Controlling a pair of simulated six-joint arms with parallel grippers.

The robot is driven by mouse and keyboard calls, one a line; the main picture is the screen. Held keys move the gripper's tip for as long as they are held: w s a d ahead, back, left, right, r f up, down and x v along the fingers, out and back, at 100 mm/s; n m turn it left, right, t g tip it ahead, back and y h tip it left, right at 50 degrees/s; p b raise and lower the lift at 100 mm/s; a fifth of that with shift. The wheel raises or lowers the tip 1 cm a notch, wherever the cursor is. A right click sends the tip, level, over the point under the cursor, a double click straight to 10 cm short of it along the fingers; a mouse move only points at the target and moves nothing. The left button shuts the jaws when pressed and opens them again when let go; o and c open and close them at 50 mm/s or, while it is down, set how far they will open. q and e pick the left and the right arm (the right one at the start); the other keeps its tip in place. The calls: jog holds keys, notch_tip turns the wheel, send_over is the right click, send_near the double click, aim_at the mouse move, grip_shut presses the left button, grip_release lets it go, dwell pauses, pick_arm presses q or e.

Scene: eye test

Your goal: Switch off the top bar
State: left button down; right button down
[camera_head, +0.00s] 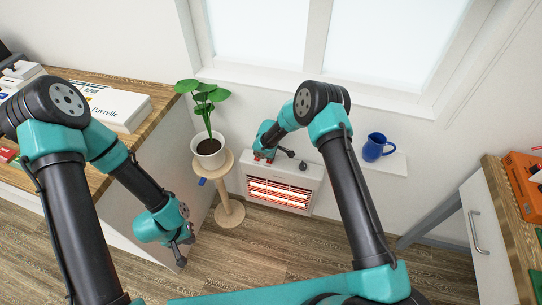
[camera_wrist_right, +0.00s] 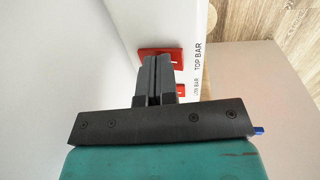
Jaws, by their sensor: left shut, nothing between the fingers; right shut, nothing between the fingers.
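A white heater (camera_head: 312,188) stands low against the wall under the window; glowing orange-red bars (camera_head: 279,193) show behind its grille, upper and lower. In the right wrist view, a red switch (camera_wrist_right: 174,52) beside the printed words TOP BAR is partly behind my right gripper (camera_wrist_right: 157,60). A second red switch (camera_wrist_right: 180,88), beside the LOW BAR label, is mostly hidden by the fingers. My right gripper is shut and empty, its tips over the top-bar switch; I cannot tell whether they touch. My left gripper (camera_head: 181,260) is shut and empty, hanging low near the counter.
A potted plant (camera_head: 209,146) stands on a round wooden stand (camera_head: 229,210) left of the heater. A blue jug (camera_head: 374,147) stands on a small white shelf (camera_head: 392,166) to its right. A wooden counter (camera_head: 158,93) is at left; an orange case (camera_head: 522,180) sits far right.

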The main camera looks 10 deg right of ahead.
notch_tip(320, 180, up, 17)
jog(key=s, duration=0.2)
jog(key=shift+a+r, duration=0.15)
jog(key=shift+a, duration=0.3)
dwell(0.6)
jog(key=s+d+f+m+y, duration=0.1)
jog(key=s+d+f+m, duration=0.15)
jog(key=s, duration=0.35)
jog(key=s+d+f+m+g+y, duration=0.1)
jog(key=s+d+f+m+y, duration=0.1)
jog(key=s+f, duration=0.25)
jog(key=s+d+f+m+y, duration=0.1)
jog(key=s+d+f+m, duration=0.15)
jog(key=s, duration=0.35)
jog(key=s+d+f+m, duration=0.1)
jog(key=s+m, duration=0.3)
jog(key=s, duration=0.4)
jog(key=s+d+f+m, duration=0.1)
jog(key=s+d+m, duration=0.3)
jog(key=s, duration=0.5)
jog(key=shift+s+d+t, duration=0.15)
jog(key=shift+d+t, duration=0.15)
jog(key=shift+d, duration=0.05)
